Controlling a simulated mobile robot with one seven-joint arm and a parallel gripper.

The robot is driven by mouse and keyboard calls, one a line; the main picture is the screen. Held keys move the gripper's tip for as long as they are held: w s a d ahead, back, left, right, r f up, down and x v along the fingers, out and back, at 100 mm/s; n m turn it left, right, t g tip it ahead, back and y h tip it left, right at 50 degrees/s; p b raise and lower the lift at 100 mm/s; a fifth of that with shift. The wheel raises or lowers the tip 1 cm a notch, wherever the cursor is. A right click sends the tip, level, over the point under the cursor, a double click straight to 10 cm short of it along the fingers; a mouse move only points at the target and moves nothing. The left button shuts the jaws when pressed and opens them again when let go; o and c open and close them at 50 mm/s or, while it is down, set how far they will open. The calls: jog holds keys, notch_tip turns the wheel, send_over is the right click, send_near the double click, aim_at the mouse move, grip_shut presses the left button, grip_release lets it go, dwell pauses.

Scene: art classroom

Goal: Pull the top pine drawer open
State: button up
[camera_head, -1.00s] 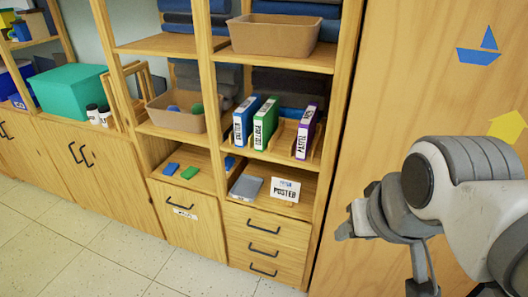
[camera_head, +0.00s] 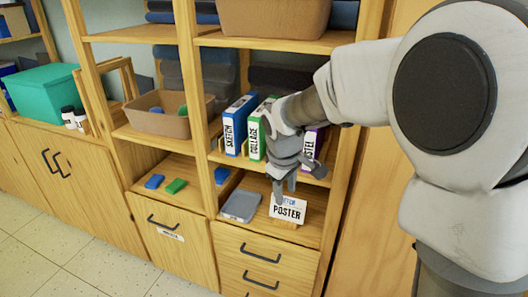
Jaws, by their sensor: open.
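The top pine drawer (camera_head: 296,262) is the upper drawer front in the right column of the shelf unit, under the open shelf. It looks closed. Its dark bar handle (camera_head: 260,253) runs across its front and is unobstructed. My gripper (camera_head: 284,190) is open with its fingers pointing down. In the picture it is above the drawer handle, in front of the binders and above the poster sign. It appears apart from the handle and empty. How far it is from the shelf is hard to tell.
Another handled drawer (camera_head: 238,278) is below. A labelled pine front (camera_head: 190,248) is to the left. Tiled floor (camera_head: 80,260) is free at lower left.

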aim_at(259, 256)
jog(key=w+a+f+n+g+b, duration=0.1)
jog(key=w+a+f+n+b, duration=0.2)
jog(key=f, duration=0.7)
jog(key=w+a+f+n+b, duration=0.25)
jog(key=a+f, duration=0.25)
jog(key=f, duration=0.5)
jog(key=shift+m, duration=0.45)
jog(key=b+x, duration=0.4)
jog(key=x, duration=1.3)
jog(key=shift+w+a+f, duration=0.15)
jog(key=shift+w+f, duration=0.15)
jog(key=shift+f, duration=0.1)
grip_shut()
